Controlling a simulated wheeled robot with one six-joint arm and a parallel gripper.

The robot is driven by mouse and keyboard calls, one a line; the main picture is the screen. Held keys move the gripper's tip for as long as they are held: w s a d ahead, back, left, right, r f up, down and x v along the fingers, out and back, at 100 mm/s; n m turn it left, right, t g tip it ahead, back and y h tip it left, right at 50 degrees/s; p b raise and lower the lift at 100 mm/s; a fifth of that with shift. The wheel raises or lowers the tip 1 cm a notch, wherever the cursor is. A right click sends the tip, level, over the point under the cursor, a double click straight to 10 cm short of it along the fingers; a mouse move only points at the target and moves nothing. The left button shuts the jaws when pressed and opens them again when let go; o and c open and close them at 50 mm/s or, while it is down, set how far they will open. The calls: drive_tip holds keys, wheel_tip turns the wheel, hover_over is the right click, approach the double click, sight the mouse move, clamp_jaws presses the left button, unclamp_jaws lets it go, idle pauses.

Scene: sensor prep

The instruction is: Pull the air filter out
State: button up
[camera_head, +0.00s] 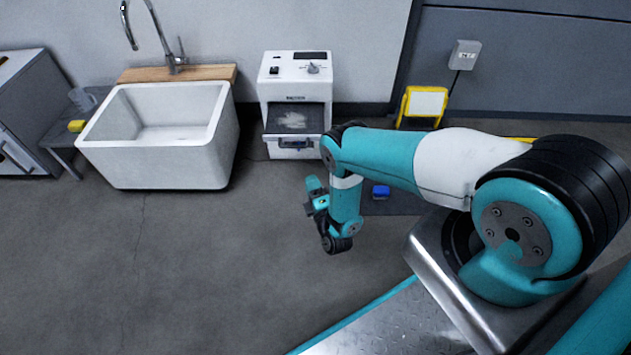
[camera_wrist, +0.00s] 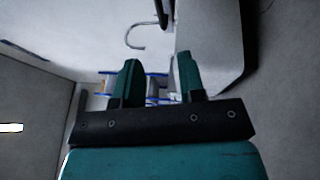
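A white machine (camera_head: 297,90) stands on the floor against the back wall, with a dark opening in its front. A dark, bluish piece (camera_head: 296,143) is set low in its front below the opening. It may be the air filter, but it is too small to be sure. My gripper (camera_head: 312,196) is in front of the machine and to its lower right in the head view, apart from it. In the wrist view my gripper (camera_wrist: 158,60) has its two green fingers apart, with nothing seen held between them. The machine is not clearly recognisable in the wrist view.
A white sink (camera_head: 160,135) with a tap stands left of the machine. A yellow stand (camera_head: 422,105) is to its right. A small blue object (camera_head: 380,191) lies on a dark mat behind my arm. The floor in front of the sink is clear.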

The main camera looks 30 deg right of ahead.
drive_tip(key=shift+p+v, duration=0.85)
drive_tip(key=shift+v, duration=0.4)
